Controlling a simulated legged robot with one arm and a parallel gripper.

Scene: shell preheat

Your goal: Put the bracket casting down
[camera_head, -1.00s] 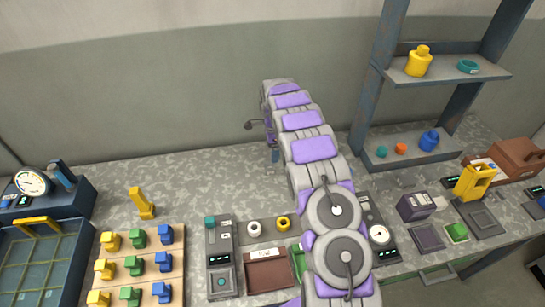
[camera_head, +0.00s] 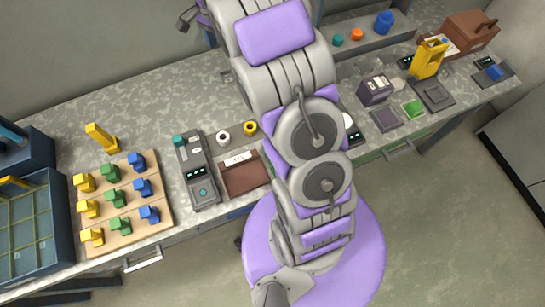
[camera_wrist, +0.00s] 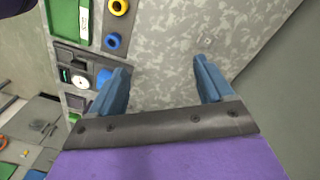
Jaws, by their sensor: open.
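A yellow L-shaped piece (camera_head: 101,138) stands alone on the speckled worktop behind the wooden board, in the head view. It may be the bracket casting, but I cannot tell for sure. My gripper (camera_wrist: 160,66) shows in the wrist view with its two blue fingers wide apart. It is open and empty, with only bare speckled surface between the fingers. I see no bracket in the wrist view. In the head view the gripper end of my arm is not clearly visible.
A wooden board (camera_head: 126,231) holds several yellow, green and blue pieces. Left of it is a blue tray (camera_head: 60,216). A grey device (camera_head: 199,180), a brown tray (camera_head: 262,187) and white and yellow rings stand near the middle. A yellow press-like stand (camera_head: 429,59) is at right.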

